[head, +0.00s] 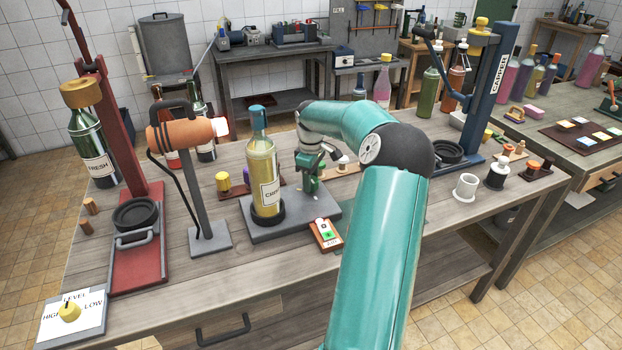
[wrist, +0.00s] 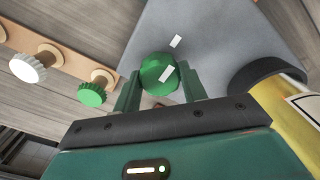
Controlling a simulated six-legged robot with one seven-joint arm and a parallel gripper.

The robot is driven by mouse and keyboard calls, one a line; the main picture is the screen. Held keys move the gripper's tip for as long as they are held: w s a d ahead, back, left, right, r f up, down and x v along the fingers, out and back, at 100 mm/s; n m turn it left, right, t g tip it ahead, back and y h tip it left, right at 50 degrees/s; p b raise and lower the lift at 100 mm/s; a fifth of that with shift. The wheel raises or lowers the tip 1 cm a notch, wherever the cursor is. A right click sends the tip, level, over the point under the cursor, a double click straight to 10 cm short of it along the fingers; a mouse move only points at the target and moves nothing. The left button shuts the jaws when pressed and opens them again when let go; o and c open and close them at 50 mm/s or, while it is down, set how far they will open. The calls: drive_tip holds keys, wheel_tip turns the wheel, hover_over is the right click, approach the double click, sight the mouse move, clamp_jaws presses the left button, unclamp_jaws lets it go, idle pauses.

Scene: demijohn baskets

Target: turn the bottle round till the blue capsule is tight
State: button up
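The bottle (head: 263,178) of yellow liquid stands upright in a dark ring on a grey base (head: 290,226); it also shows at the right edge of the wrist view (wrist: 292,125). A blue capsule (head: 257,117) covers its neck. An orange heater (head: 180,135) with a glowing end stands left of it, pointing towards the capsule. My gripper (head: 312,183) is at the right of the base. In the wrist view, its fingers (wrist: 159,82) flank a green knob (wrist: 157,73) and appear to touch both sides. One white mark is on the knob, another beyond it on the base, slightly offset.
A card with a green button (head: 326,235) lies in front of the base. A level dial (head: 70,310) is at the front left. A red press (head: 135,220) stands left, a blue corker (head: 490,90) right. Spare knobs (wrist: 95,92) sit on a wooden rack beside my gripper.

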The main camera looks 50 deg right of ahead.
drive_tip(key=shift+m, duration=0.3)
drive_tip(key=m, duration=0.5)
drive_tip(key=shift+r, duration=0.1)
drive_tip(key=m, duration=0.6)
idle(0.6)
drive_tip(key=o, duration=1)
wheel_tip(320, 180, up, 14)
drive_tip(key=shift+f, duration=0.15)
idle(0.5)
